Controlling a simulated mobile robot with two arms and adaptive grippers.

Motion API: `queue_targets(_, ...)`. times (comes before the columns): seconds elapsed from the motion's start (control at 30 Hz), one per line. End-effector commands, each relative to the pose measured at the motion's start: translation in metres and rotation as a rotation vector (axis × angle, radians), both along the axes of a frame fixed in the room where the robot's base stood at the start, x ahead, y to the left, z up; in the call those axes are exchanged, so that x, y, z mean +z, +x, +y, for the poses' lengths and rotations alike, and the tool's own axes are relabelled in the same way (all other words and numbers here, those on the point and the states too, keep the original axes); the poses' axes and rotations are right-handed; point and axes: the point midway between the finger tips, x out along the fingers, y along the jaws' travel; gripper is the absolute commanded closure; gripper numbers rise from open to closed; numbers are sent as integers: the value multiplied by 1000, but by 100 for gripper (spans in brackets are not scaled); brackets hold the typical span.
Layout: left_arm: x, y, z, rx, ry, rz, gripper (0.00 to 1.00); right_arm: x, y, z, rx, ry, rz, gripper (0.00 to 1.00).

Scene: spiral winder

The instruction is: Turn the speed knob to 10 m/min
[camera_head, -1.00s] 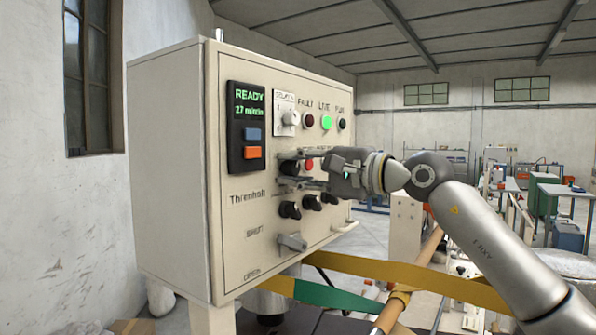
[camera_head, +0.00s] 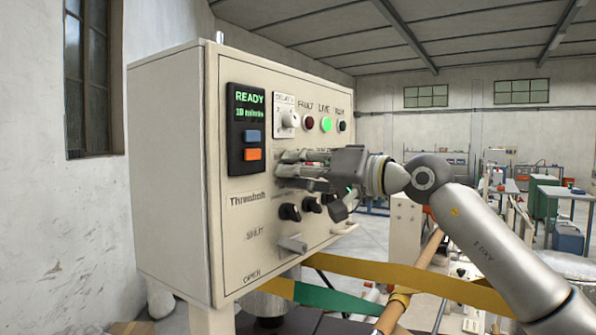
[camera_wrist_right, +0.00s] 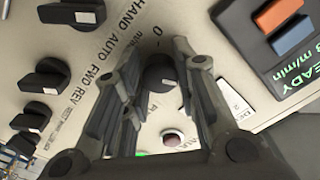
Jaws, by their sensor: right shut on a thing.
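The control cabinet (camera_head: 160,170) has a cream front panel with a dark display (camera_head: 246,128) that reads READY and, in small green digits, what looks like 10 m/min. My right gripper (camera_head: 282,164) is at the panel, just right of the display, with its fingers pointing into the panel. In the right wrist view the black speed knob (camera_wrist_right: 160,76) sits between the two fingers, and the gripper is shut on it. In the head view the fingers hide this knob. My left gripper is not in view.
Several black selector knobs (camera_head: 289,212) sit just below the gripper. A grey lever (camera_head: 292,244) is lower, between SHUT and OPEN. A green lamp (camera_head: 326,124) is lit above. Yellow webbing (camera_head: 400,281) runs below the arm.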

Motion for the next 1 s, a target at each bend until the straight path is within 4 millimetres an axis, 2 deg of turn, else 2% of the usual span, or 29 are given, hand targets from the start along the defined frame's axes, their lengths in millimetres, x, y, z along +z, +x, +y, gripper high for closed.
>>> queue_targets(0.43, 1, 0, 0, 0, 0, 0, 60, -4, 1, 1, 3, -152, -212, 97)
queue_targets(1.0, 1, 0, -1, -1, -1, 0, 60, -6, 1, 2, 5, -183, -255, 97)
